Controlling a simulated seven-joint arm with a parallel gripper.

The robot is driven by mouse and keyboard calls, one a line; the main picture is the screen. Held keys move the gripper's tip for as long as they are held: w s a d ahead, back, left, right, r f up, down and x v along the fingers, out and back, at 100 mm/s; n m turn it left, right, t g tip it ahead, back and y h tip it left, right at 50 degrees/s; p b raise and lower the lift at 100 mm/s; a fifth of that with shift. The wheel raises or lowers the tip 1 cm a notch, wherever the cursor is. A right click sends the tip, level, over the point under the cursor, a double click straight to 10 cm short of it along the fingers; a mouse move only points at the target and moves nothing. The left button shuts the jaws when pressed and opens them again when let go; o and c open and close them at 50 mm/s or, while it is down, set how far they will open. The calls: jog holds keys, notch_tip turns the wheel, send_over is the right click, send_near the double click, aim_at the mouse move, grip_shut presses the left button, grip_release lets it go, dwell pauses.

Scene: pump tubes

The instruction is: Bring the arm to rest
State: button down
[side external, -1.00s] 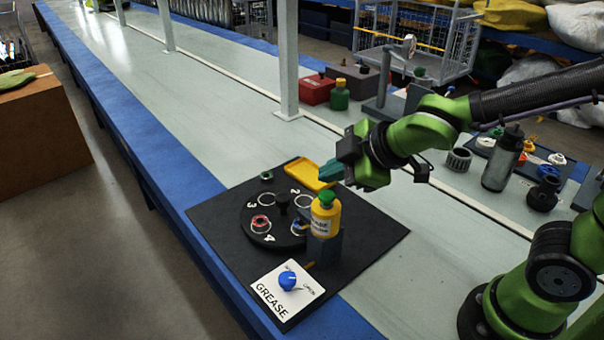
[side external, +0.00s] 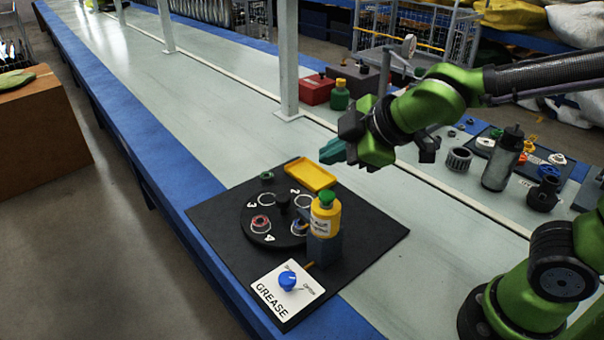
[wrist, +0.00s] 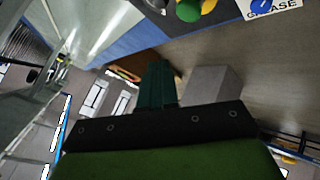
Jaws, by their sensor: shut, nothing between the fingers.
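My gripper (side external: 333,152) is shut and empty, its teal fingers held together above the table, up and behind the black mat (side external: 375,233). In the wrist view the shut fingers (wrist: 157,85) point out over the floor and the table's edge. On the mat stand the black numbered turntable (side external: 283,240), a yellow grease bottle with a green cap (side external: 325,215), a yellow tray (side external: 311,177) and a white GREASE card with a blue knob (side external: 287,281). A red-rimmed part (side external: 261,222) sits on the turntable. My gripper touches none of these.
A grey post (side external: 288,60) rises behind the mat. A grey bottle (side external: 501,160) and a ribbed ring (side external: 458,160) stand at the right. The table left of the post is clear.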

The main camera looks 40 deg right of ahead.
jog(key=shift+s+f+m, duration=0.1)
jog(key=shift+f+m, duration=0.05)
jog(key=shift+m, duration=0.15)
jog(key=s+d+m+g, duration=0.1)
jog(key=s+d+m, duration=0.8)
jog(key=m, duration=0.6)
jog(key=shift+s+g, duration=0.4)
jog(key=shift+s, duration=0.25)
jog(key=shift+d, duration=0.1)
